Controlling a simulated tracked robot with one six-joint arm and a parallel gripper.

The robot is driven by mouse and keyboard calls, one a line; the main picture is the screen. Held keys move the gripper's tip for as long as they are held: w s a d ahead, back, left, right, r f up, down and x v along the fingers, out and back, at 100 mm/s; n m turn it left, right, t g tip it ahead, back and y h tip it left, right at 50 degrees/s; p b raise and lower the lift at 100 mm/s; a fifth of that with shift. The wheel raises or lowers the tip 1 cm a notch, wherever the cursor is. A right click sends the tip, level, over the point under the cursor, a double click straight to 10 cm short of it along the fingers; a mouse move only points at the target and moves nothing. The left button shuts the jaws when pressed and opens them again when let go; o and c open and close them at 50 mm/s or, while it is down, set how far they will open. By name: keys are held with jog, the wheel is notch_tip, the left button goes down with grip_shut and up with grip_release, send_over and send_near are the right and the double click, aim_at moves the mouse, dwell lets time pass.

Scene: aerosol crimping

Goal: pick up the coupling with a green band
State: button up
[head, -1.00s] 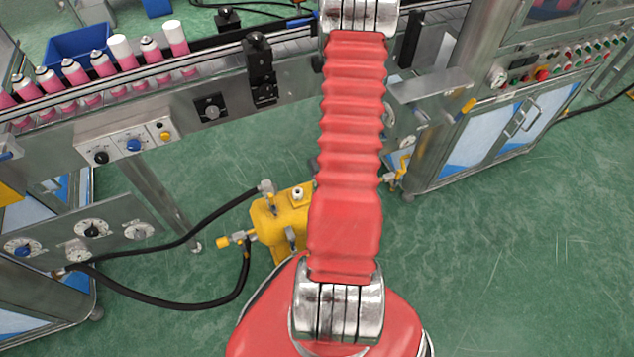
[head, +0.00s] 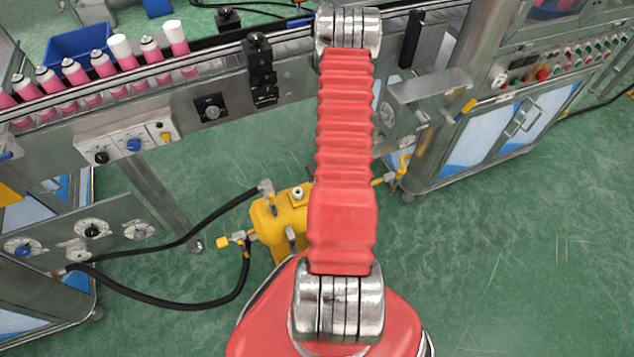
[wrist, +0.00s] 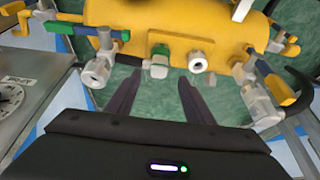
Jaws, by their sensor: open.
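In the wrist view a yellow tank (wrist: 175,28) spans the top, with several metal couplings on it. A short coupling with a green band (wrist: 160,60) and a pale grey end sits at the middle of its near side. My gripper (wrist: 160,80) is open and empty, its two dark fingers pointing at the tank. The green-banded coupling appears between the fingertips in the picture; I cannot tell how far beyond them it lies. In the head view the yellow tank (head: 264,222) stands on the floor, partly behind my arm, and my gripper is hidden.
A plain metal coupling (wrist: 198,62) is just right of the green-banded one. A coupling with blue and green parts (wrist: 101,50) juts out at left. A valve cluster (wrist: 258,95) is at right. A black hose (head: 200,303) runs left from the tank to a dial panel (head: 90,232).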

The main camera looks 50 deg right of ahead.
jog(key=shift+w+d+f, duration=0.15)
jog(key=shift+w+f, duration=0.05)
jog(key=shift+f, duration=0.3)
jog(key=shift+x, duration=2.55)
jog(key=shift+c, duration=0.6)
grip_shut()
